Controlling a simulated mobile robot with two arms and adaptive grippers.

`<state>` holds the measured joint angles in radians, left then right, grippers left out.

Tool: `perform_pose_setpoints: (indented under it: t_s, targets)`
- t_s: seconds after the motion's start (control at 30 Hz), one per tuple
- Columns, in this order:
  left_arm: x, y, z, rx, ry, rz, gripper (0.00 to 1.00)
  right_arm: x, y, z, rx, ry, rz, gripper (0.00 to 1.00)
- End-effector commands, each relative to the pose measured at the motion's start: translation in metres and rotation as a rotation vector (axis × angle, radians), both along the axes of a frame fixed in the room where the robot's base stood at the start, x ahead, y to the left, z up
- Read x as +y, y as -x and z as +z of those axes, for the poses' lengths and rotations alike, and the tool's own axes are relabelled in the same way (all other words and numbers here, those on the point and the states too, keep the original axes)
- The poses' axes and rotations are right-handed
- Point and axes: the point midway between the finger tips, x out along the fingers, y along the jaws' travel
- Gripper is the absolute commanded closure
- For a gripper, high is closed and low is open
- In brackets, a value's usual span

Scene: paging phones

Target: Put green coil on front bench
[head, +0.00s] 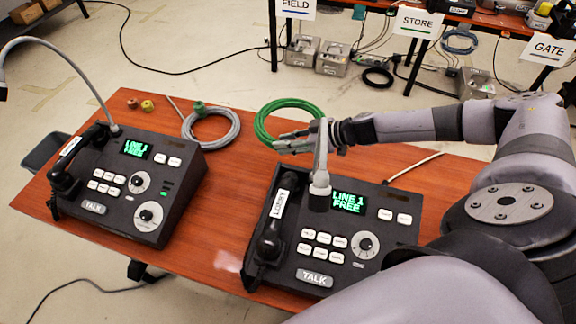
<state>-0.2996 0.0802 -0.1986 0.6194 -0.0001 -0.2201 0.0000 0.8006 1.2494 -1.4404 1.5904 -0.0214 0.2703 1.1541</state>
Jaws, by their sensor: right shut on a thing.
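The green coil (288,122) is a round loop of cable above the far edge of the orange bench top (222,258). My right gripper (290,142) reaches in from the right and is shut on the near side of the coil. The coil looks held up, but its height over the bench is hard to judge. Part of its near side is hidden by the fingers. My left gripper is not in view. No sign in view names the front bench.
Two dark desk phones, a left one (118,178) and a right one (340,248), stand on the bench. A grey coil (212,138) lies behind the left phone. Signs reading FIELD, STORE (414,22) and GATE hang from benches at the back.

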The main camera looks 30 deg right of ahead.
Motion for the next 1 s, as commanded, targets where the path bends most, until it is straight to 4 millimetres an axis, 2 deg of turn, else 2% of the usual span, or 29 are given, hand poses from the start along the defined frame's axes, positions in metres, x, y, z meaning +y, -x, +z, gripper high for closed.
perform_pose_setpoints:
  t_s: [0.03, 0.1, 0.37, 0.6, 1.0]
  targets:
    - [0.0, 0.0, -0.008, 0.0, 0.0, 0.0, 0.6, 0.001, 0.0, -0.017, 0.002, -0.002, -0.001, 1.0]
    - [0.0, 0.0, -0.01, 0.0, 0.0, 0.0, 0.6, 0.0, 0.0, -0.029, 0.001, -0.001, -0.001, 1.0]
    - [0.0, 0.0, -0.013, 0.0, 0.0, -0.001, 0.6, 0.0, -0.001, -0.052, -0.002, 0.0, 0.0, 1.0]
    - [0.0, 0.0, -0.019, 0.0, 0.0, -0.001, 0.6, 0.001, -0.001, -0.085, -0.002, -0.001, 0.0, 1.0]
    - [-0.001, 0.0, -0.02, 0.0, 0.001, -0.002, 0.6, 0.0, -0.001, -0.091, -0.004, 0.0, 0.0, 1.0]
